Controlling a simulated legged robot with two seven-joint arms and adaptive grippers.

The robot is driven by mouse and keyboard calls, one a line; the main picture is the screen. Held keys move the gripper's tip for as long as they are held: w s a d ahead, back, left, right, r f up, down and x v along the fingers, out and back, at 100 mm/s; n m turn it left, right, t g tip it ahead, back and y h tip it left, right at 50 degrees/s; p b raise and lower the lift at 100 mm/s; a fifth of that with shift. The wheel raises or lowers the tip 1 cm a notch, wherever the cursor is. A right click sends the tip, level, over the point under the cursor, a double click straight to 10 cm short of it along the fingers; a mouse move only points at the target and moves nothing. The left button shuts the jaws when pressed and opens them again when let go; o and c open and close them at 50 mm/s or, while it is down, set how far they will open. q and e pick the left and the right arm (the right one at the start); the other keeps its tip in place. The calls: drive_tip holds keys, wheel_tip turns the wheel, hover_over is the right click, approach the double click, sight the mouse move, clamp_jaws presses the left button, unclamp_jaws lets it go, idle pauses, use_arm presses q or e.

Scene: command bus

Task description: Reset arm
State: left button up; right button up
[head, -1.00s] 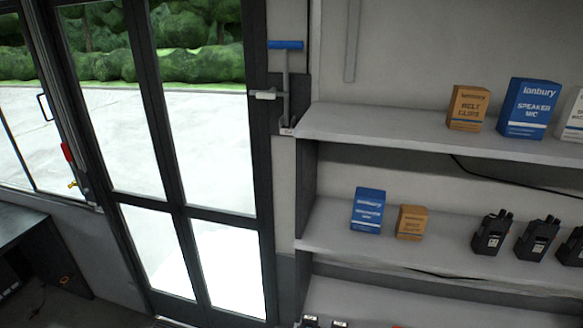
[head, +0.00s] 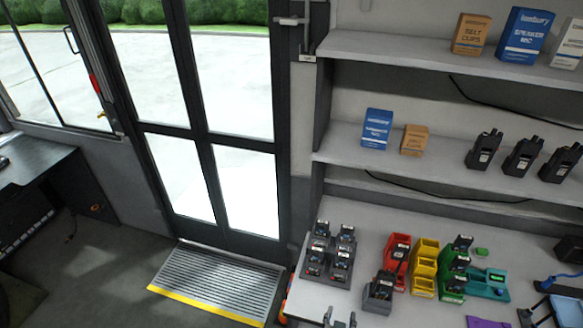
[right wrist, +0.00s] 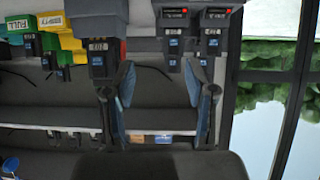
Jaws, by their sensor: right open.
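The tips of my right gripper (head: 340,319) show at the bottom edge of the head view, over the front of the worktop. In the right wrist view its two blue-and-dark fingers (right wrist: 166,92) stand apart with nothing held between them. That view is upside down. My left gripper is not in view.
A charger bank (head: 329,255) and red (head: 399,242), yellow (head: 425,262) and green bins stand on the worktop (head: 368,218). Shelves above hold boxes and black radios (head: 522,156). A glass door (head: 205,120) with a yellow-edged step (head: 218,282) is at left.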

drive_tip(key=s+d+f+n+g+y, duration=0.2)
drive_tip(key=s+d+f+n+g, duration=0.15)
drive_tip(key=s+f, duration=0.35)
drive_tip(key=s+d+f+n+g+y, duration=0.2)
drive_tip(key=s+d+f+g, duration=0.25)
drive_tip(key=s, duration=0.55)
wheel_tip(320, 180, down, 23)
drive_tip(key=s+a+g, duration=0.1)
drive_tip(key=s+d+f+g, duration=0.1)
drive_tip(key=s+d+f, duration=0.2)
drive_tip(key=s+f, duration=1.5)
drive_tip(key=shift+s, duration=0.25)
